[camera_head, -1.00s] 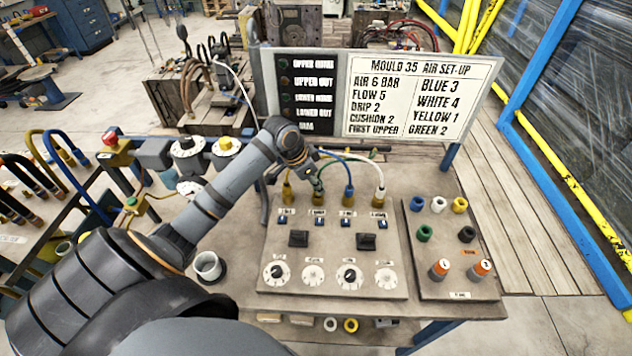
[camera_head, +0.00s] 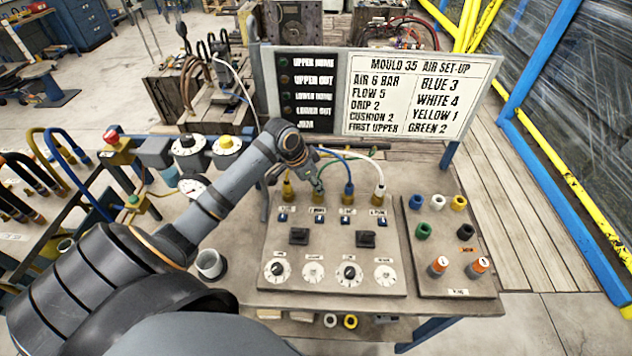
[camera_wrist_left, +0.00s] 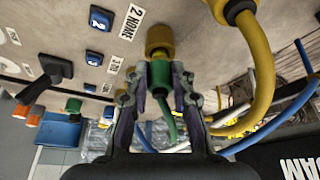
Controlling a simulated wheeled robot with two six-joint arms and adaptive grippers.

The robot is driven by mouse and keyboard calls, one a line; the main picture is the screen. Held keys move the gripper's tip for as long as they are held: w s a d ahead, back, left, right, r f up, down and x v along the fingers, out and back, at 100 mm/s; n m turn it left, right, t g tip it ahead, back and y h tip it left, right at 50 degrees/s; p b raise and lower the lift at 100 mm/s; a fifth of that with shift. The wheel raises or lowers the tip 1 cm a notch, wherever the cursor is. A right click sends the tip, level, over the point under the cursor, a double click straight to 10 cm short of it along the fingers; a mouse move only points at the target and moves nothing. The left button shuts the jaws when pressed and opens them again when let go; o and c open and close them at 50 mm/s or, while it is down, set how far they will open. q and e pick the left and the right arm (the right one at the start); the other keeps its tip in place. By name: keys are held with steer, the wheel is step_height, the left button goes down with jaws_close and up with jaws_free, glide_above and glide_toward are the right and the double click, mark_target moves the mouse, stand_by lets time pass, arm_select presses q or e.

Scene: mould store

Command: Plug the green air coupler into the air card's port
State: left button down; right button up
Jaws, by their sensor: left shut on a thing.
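My left gripper (camera_head: 318,187) is shut on the green air coupler (camera_wrist_left: 160,74), with one finger on each side of it, as the left wrist view shows. The coupler is in line with a brass port (camera_wrist_left: 160,39), and its front end meets the port's mouth. I cannot tell how deep it sits. A green hose (camera_wrist_left: 169,122) runs back from it between the fingers. My right gripper is not in view.
Yellow, blue (camera_head: 348,189) and white (camera_head: 379,190) hoses stand in ports close beside the gripper. A yellow hose (camera_wrist_left: 262,65) loops near it. A panel of coloured caps (camera_head: 455,275) lies right. A set-up board (camera_head: 411,92) stands behind. A cup (camera_head: 210,264) stands left.

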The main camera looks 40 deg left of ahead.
arm_select(q)
steer(key=shift+f, duration=0.45)
stand_by(0.7)
steer(key=c, duration=0.7)
jaws_free()
step_height(320, 180, up, 8)
steer(key=p, duration=0.8)
steer(key=shift+f, duration=0.25)
